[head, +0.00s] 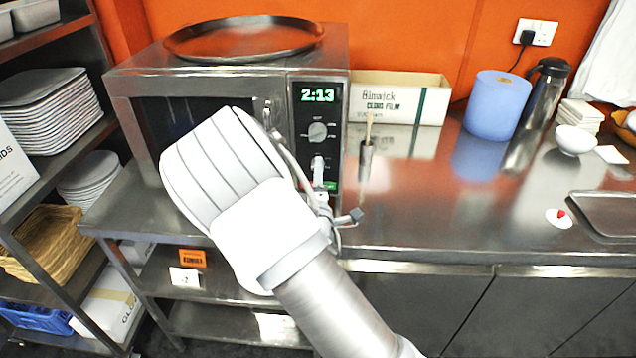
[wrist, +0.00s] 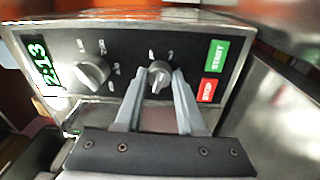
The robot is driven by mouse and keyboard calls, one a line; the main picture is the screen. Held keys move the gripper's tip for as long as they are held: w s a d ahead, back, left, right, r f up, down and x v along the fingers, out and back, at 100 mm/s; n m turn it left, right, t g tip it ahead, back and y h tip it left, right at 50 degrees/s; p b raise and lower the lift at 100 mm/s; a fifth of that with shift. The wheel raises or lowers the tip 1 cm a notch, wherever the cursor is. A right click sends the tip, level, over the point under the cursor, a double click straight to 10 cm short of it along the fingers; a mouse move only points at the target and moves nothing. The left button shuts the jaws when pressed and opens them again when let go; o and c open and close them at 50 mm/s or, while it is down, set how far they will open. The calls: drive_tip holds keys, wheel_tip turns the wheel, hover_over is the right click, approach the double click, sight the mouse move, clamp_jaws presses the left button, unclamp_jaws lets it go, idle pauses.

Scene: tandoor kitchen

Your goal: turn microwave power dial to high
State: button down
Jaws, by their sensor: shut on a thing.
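The steel microwave (head: 215,80) stands on the counter, its control panel facing me. The panel has a green clock reading 2:13 (head: 317,95) and two dials. The upper dial (head: 318,131) is free; in the wrist view it is the left dial (wrist: 93,73). The lower dial (wrist: 159,77), farther from the clock, sits between the fingertips of my gripper (wrist: 159,85), which is shut on it. The printed labels are too small to read, so I cannot tell which dial sets power. In the head view my gripper (head: 319,180) is partly hidden by my wrist.
Green START (wrist: 216,55) and red STOP (wrist: 208,90) buttons lie beside the gripped dial. A round tray (head: 245,40) rests on the microwave. A cup with a stick (head: 366,160) stands to the right. The counter (head: 440,220) is clear at the front.

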drive_tip(key=shift+a+m+h+b, duration=0.1)
drive_tip(key=shift+m+h+b, duration=0.35)
drive_tip(key=shift+m+b, duration=3.45)
drive_tip(key=shift+a+m+h+b, duration=0.1)
drive_tip(key=shift+m+h+b, duration=0.35)
drive_tip(key=shift+m+b, duration=3.45)
drive_tip(key=shift+m+p, duration=0.3)
drive_tip(key=shift+m, duration=0.1)
drive_tip(key=c, duration=0.5)
unclamp_jaws()
